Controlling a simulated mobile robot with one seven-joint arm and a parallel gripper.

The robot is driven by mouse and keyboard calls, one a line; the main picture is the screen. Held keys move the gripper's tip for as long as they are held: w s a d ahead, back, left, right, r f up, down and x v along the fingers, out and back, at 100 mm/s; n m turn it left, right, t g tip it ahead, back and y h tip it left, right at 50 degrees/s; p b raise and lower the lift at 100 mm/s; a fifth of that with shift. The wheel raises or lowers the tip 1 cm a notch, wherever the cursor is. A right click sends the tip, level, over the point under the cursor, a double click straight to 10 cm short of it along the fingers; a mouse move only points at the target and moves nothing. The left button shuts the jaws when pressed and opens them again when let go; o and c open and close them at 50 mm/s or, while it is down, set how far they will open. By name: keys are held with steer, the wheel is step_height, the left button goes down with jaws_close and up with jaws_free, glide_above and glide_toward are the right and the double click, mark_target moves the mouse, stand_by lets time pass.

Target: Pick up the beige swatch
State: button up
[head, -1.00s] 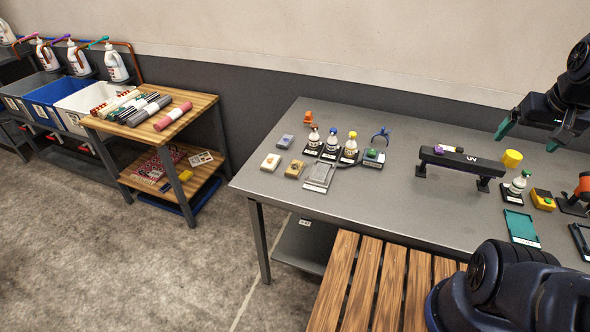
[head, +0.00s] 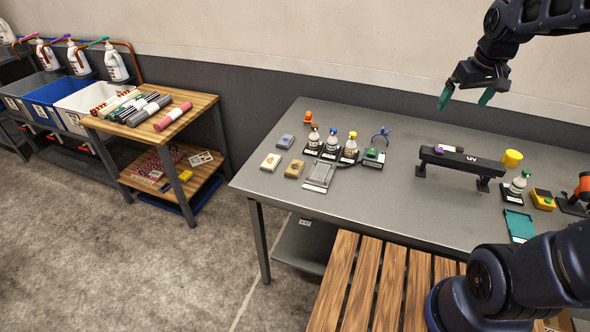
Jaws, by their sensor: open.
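Three small swatches lie at the left end of the grey table. One is pale cream-beige (head: 270,162), nearest the left edge. One is a darker tan-yellow (head: 294,168), just to its right. One is blue-grey (head: 285,141), behind them. The pale one looks most like the beige swatch, but the tan one is close in colour and I cannot tell for sure. My gripper (head: 465,98) hangs in the air above the back of the table, well to the right of the swatches. Its teal fingertips are apart and nothing is between them.
A grey tray (head: 320,175), several small bottles (head: 331,143) and an orange object (head: 308,118) stand near the swatches. A black UV bar (head: 460,160) and a yellow cup (head: 511,158) stand to the right. The table's middle (head: 390,205) is clear.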

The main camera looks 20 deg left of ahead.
steer(key=w+a+f+n+g, duration=0.1)
steer(key=w+a+f+n, duration=0.15)
steer(key=a, duration=0.35)
steer(key=w+a+f+n, duration=0.1)
steer(key=w+a, duration=0.2)
steer(key=a, duration=0.2)
steer(key=n+g, duration=0.2)
steer(key=n, duration=0.7)
glide_above(295, 167)
step_height(295, 167, down, 22)
steer(key=shift+h, duration=0.4)
step_height(295, 167, down, 10)
steer(key=shift+w+r, duration=0.1)
steer(key=c, duration=0.9)
steer(key=shift+r, duration=0.1)
